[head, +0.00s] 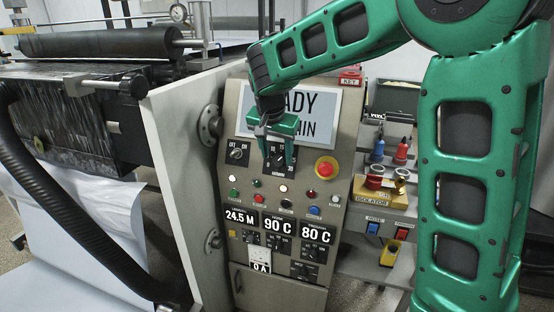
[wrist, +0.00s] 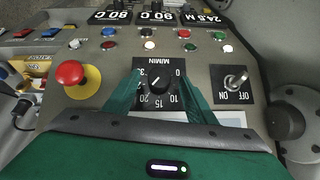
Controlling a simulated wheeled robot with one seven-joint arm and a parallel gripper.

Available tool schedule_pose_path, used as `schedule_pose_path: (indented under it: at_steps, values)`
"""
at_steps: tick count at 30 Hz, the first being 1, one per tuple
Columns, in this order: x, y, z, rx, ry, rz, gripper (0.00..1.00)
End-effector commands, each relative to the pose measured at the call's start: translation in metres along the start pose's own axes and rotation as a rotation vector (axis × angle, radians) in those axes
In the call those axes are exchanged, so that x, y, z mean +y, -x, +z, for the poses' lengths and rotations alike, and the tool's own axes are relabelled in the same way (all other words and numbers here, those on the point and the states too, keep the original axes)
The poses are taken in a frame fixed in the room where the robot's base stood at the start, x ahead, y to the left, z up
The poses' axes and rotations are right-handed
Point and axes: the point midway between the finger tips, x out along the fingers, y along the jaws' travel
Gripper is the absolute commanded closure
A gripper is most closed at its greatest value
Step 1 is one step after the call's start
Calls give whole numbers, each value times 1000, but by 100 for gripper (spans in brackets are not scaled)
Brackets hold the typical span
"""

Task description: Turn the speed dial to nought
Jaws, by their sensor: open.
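The speed dial (wrist: 154,83) is a black knob on a black plate marked M/MIN, with numbers from 0 to 30 around it. In the wrist view the 0 is at the right and the 30 at the left. A pale pointer line shows on the knob, but I cannot tell its exact reading. My gripper (wrist: 160,92) is open, with one green finger on each side of the dial. I cannot tell whether the fingers touch it. In the head view my gripper (head: 278,161) hangs in front of the dial's plate (head: 279,174), partly hiding it.
A red emergency button (head: 326,167) on a yellow ring is right of the dial. An off/on toggle switch (head: 237,153) is left of it. Several small lamps and buttons and displays lie below. The screen (head: 318,108) above is partly hidden by my arm. An open grey panel (head: 180,140) stands at left.

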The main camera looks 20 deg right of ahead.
Motion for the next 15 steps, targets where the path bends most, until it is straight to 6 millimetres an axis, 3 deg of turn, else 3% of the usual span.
schedule_pose_path:
  at_steps: [6,15]
  values:
    - [0,-20,0,1,0,0,49]
    - [0,-23,0,0,1,-1,49]
